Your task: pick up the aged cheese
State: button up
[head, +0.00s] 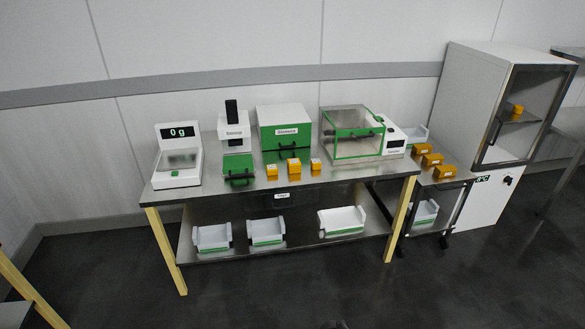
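Several orange cheese blocks are in the head view, and I cannot tell by look alone which is the aged one. One orange piece (517,111) sits on a shelf inside the tall cabinet (455,108), behind its dark-framed glass door (511,117), which looks shut. Three blocks with pale tops (293,167) stand in a row near the front edge of the steel table (350,175). My gripper is not in view.
On the table stand a scale (177,178) reading 0 g, a white-and-green press (236,150), a green-and-white box (286,135) and a clear-walled green-framed case (352,140). White trays (267,231) sit on the lower shelf. The dark floor (300,285) in front is mostly clear.

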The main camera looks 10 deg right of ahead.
aim_at(294, 166)
jog(key=u, duration=0.4)
jog(key=k, duration=0.35)
jog(key=u, duration=0.85)
jog(key=i, duration=1.05)
jog(key=u, duration=0.05)
